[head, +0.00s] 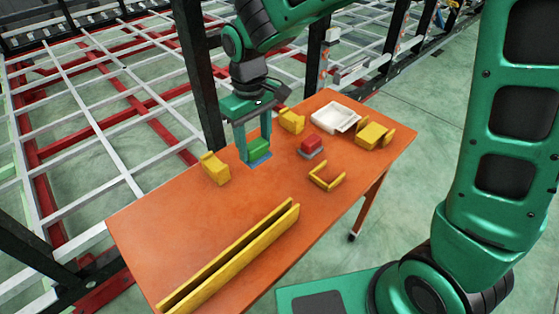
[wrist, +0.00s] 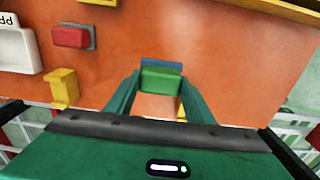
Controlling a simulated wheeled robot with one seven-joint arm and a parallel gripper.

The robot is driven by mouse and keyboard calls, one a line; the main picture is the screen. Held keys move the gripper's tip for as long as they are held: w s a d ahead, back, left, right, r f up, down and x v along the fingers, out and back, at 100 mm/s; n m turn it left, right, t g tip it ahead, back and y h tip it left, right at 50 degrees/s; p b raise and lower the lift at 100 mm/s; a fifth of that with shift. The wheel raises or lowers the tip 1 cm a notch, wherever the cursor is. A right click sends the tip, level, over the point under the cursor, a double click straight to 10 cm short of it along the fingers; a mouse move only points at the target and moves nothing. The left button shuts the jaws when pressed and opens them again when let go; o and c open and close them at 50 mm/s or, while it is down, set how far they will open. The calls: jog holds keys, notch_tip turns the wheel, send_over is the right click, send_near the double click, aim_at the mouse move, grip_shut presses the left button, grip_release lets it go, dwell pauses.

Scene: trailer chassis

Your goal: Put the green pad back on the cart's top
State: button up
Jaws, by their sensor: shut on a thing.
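The green pad (head: 258,148) is between the two fingers of my gripper (head: 256,145), which is shut on it. It is directly over or on a flat blue patch (head: 258,162) on the orange cart top (head: 190,210). I cannot tell whether the pad touches the patch. In the wrist view the pad (wrist: 161,80) sits between the fingertips, with part of the blue patch (wrist: 161,65) showing beyond it.
A red block (head: 312,141) on a grey base, a white tray (head: 335,116) and several yellow brackets (head: 215,168) stand around the pad. Long yellow rails (head: 232,258) lie along the near edge. The middle front is clear. A dark post (head: 203,75) rises behind the cart.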

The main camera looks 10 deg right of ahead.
jog(key=d+f, duration=0.1)
jog(key=d, duration=0.1)
jog(key=d+f, duration=0.1)
jog(key=d, duration=0.1)
jog(key=d+f, duration=0.1)
jog(key=d, duration=0.1)
jog(key=shift+d+f, duration=0.1)
jog(key=shift+f, duration=0.25)
jog(key=shift+s+f, duration=0.1)
jog(key=shift+f, duration=1.95)
jog(key=shift+c, duration=0.3)
jog(key=o, duration=1)
